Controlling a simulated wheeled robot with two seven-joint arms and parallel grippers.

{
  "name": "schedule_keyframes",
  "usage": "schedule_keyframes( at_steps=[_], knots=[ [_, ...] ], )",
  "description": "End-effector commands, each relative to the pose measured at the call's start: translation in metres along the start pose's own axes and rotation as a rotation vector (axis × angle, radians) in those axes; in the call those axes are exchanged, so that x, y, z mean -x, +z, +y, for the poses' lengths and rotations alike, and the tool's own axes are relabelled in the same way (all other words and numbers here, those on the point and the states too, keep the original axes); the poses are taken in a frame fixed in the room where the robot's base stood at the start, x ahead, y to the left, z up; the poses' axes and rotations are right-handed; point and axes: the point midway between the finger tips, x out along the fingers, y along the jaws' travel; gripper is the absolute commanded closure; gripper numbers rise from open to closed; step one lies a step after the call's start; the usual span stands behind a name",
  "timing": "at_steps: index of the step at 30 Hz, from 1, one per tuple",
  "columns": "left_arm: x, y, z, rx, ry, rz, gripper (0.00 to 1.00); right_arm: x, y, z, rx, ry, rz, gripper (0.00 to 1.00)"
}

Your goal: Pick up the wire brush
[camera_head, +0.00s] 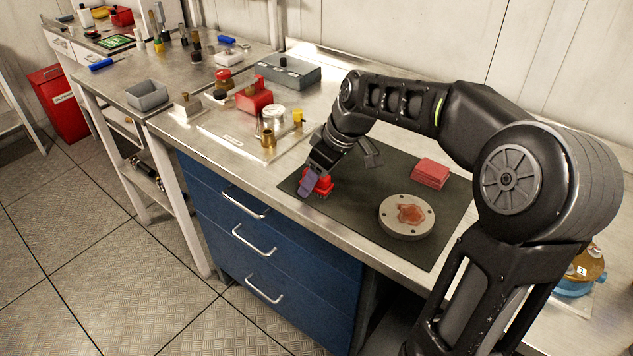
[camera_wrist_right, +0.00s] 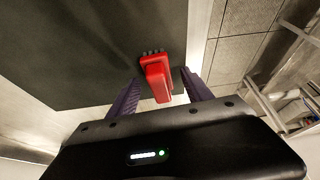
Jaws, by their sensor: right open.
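The wire brush (camera_head: 324,184) has a red body and short grey bristles. It stands on the dark mat at its left front corner, bristles down. My right gripper (camera_head: 316,186) is over the brush, with a purple finger on its near side. In the right wrist view, the red brush (camera_wrist_right: 158,80) lies between the two open purple fingers of my right gripper (camera_wrist_right: 161,85). I cannot tell whether either finger touches it. My left gripper is not in view.
On the dark mat (camera_head: 365,210) are a round grey flange (camera_head: 406,216) with a brown patch and a stack of red pads (camera_head: 430,173). Brass and white parts (camera_head: 272,118) stand left of the mat. The bench's front edge is close to the brush.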

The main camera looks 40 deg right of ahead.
Motion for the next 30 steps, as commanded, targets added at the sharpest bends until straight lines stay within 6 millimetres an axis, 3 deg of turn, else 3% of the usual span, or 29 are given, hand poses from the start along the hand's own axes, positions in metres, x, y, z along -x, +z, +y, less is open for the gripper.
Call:
schedule_keyframes(
  at_steps=[3,24,30],
  knots=[
    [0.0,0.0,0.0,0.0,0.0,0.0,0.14,0.0002,0.0,0.0,0.0,0.0,0.0,0.43],
    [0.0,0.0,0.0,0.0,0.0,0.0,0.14,0.0001,0.0,0.0,0.0,0.0,0.0,1.0],
    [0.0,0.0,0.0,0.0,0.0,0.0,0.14,0.0003,-0.0002,0.0001,0.0,0.0,0.0,1.0]
  ],
)
